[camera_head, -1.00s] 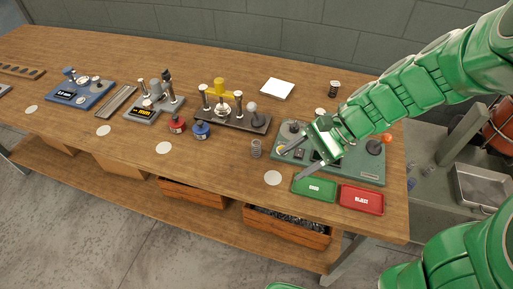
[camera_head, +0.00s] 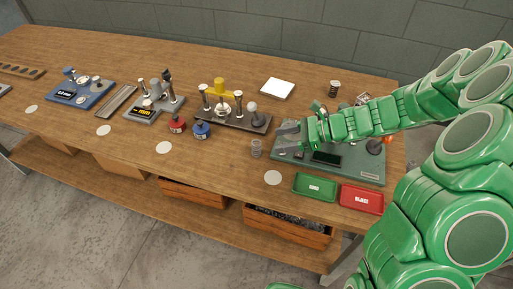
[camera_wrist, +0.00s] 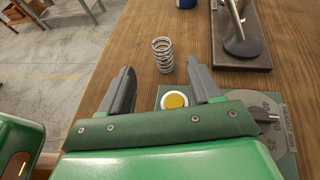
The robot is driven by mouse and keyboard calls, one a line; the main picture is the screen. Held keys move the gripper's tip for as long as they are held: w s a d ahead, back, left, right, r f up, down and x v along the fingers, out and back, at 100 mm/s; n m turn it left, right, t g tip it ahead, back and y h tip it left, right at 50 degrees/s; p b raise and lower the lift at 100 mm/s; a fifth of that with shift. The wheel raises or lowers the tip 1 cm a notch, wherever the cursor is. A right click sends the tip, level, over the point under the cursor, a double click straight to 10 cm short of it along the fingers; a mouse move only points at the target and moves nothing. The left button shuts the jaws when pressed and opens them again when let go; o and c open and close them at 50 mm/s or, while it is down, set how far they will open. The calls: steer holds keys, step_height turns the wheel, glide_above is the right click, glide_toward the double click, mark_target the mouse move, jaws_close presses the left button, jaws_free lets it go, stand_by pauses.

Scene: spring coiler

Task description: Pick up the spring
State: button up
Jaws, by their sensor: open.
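The spring (camera_head: 256,148) is a small grey metal coil standing upright on the wooden bench, just left of the green machine (camera_head: 350,168). In the wrist view the spring (camera_wrist: 163,55) stands beyond my fingertips, between their lines and nearer the right finger. My gripper (camera_head: 279,136) is open and empty. It points left toward the spring, with a gap between fingertips and coil. In the wrist view my gripper (camera_wrist: 162,78) shows two dark grey fingers spread wide, above the machine's edge with its yellow button (camera_wrist: 175,101). Nothing hides the spring.
A dark-based fixture (camera_head: 235,121) with posts stands behind the spring. A green tray (camera_head: 314,187) and a red tray (camera_head: 361,199) lie in front of the machine.

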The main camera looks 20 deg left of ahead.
mark_target(261, 154)
steer(key=shift+w+a+f, duration=0.1)
steer(key=shift+a+f, duration=0.1)
steer(key=shift+a, duration=0.05)
steer(key=shift+f+x, duration=0.2)
steer(key=shift+x, duration=3.45)
steer(key=c, duration=1.1)
